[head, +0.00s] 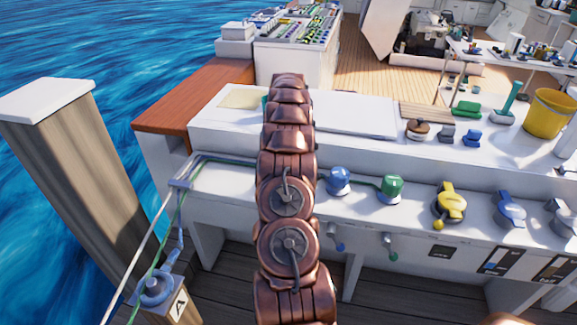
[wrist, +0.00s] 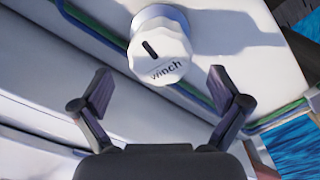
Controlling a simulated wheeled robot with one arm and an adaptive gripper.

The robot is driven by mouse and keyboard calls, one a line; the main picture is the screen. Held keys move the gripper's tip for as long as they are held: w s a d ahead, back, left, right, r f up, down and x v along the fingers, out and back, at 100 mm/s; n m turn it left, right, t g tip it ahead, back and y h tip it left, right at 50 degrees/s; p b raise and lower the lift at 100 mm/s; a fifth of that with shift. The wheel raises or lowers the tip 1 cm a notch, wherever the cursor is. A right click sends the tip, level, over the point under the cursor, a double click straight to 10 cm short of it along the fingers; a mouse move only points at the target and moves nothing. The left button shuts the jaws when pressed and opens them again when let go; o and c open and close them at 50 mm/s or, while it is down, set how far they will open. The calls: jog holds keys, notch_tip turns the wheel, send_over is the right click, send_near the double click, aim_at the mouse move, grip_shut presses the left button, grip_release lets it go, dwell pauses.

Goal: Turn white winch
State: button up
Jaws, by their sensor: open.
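The white winch (wrist: 160,48) is a round, ridged white knob with a dark slot and the word "winch" on its face. It shows in the wrist view at the upper middle, on a white surface. My gripper (wrist: 163,88) is open, with one dark finger on each side below the knob. The knob sits ahead of and between the fingers, and nothing is held. In the head view my copper-coloured arm covers the middle of the counter, and neither the white winch nor the gripper can be made out there.
A blue winch (head: 339,180) and a green winch (head: 390,188) stand right of my arm. A yellow lever (head: 449,202) and a blue lever (head: 511,209) are farther right. Blue and green ropes (wrist: 110,40) run beside the white knob. A wooden post (head: 75,170) stands left.

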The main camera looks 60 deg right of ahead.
notch_tip(320, 180, up, 7)
dwell(0.3)
dwell(0.4)
jog(key=w+a+r+n+p, duration=0.1)
jog(key=w+a+r, duration=0.3)
jog(key=a, duration=0.5)
jog(key=w+a+r+n, duration=0.1)
jog(key=w+a+r, duration=0.1)
jog(key=a+r, duration=0.45)
jog(key=s+a+r+n+y+p, duration=0.1)
jog(key=a+r, duration=0.1)
jog(key=a, duration=0.7)
jog(key=s+a+r, duration=0.2)
jog(key=a+r, duration=0.1)
jog(key=a, duration=0.7)
jog(key=s+a+r+n+g+p, duration=0.1)
jog(key=s+a+r+n+p, duration=0.1)
jog(key=s+a, duration=1.3)
jog(key=s+a+f, duration=0.1)
jog(key=s+a, duration=0.2)
jog(key=s, duration=0.4)
jog(key=s+a+f+h+p, duration=0.1)
jog(key=s+a, duration=0.3)
jog(key=s, duration=0.3)
jog(key=shift+a+f+n+g, duration=0.15)
jog(key=shift+f+n+g, duration=0.15)
jog(key=shift+f+g, duration=0.1)
